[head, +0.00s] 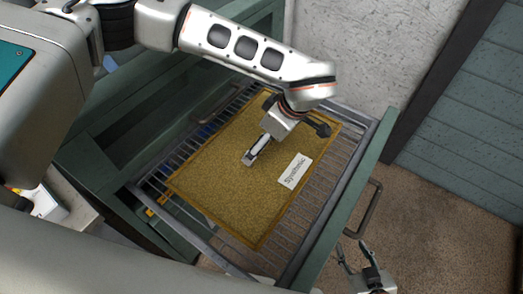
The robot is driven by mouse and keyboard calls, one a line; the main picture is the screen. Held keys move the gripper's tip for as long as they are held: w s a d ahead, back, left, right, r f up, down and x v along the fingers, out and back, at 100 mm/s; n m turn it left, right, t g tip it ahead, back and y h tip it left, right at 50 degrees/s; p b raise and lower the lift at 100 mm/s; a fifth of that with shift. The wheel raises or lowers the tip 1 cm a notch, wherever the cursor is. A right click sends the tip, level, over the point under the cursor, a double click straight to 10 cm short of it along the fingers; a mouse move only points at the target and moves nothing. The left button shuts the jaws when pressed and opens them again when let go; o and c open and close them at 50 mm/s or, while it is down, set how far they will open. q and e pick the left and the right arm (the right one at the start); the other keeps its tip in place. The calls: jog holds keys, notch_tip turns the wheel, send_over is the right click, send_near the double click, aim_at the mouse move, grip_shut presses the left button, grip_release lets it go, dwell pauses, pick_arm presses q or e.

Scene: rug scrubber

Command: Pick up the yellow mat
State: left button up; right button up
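The yellow mat (216,168) lies flat on a wire rack (300,238) inside a pulled-out green drawer. It has a darker border and a white label (295,171) near its right side. My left gripper (296,116) is over the mat's upper right part, its dark fingers spread to both sides. I cannot tell whether it touches the mat, and nothing shows held in it. My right gripper (352,250) is at the bottom right, outside the drawer front, with its two fingers apart and empty.
The drawer front (345,205) carries a metal handle (371,207) and stands between my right gripper and the mat. A pale wall (370,45) rises behind. Bare brown floor (440,235) is open at the right.

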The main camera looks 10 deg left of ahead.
pick_arm(q)
jog(key=shift+x, duration=1.5)
jog(key=shift+c, duration=0.4)
jog(key=c, duration=1.4)
